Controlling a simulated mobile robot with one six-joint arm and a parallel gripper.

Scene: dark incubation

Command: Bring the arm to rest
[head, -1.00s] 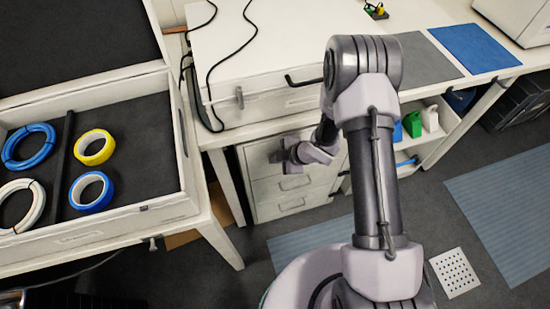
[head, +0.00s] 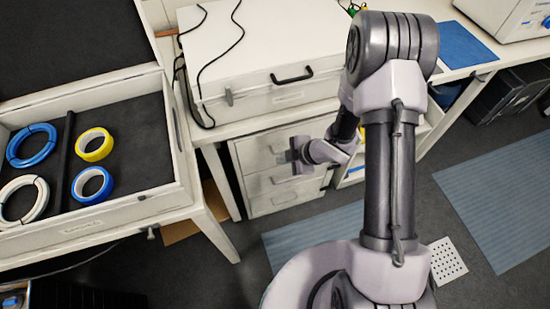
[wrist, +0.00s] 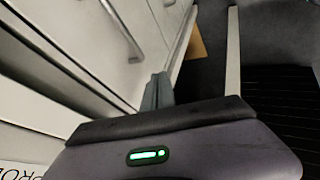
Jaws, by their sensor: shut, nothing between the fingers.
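My gripper (head: 287,157) is at the end of my folded arm, in front of the white drawer unit under the bench in the head view. In the wrist view its fingers (wrist: 157,92) are together with nothing between them. The drawer unit (head: 270,180) stands behind it, and its drawer fronts and handles fill the left of the wrist view. I cannot tell the exact gap between my gripper and the drawers.
An open tray-like case (head: 180,196) at left holds blue, white and yellow rolls. A closed white case (head: 262,62) with a black handle and cable lies on the bench. Blue mats (head: 500,205) and a perforated white plate (head: 447,260) are on the floor.

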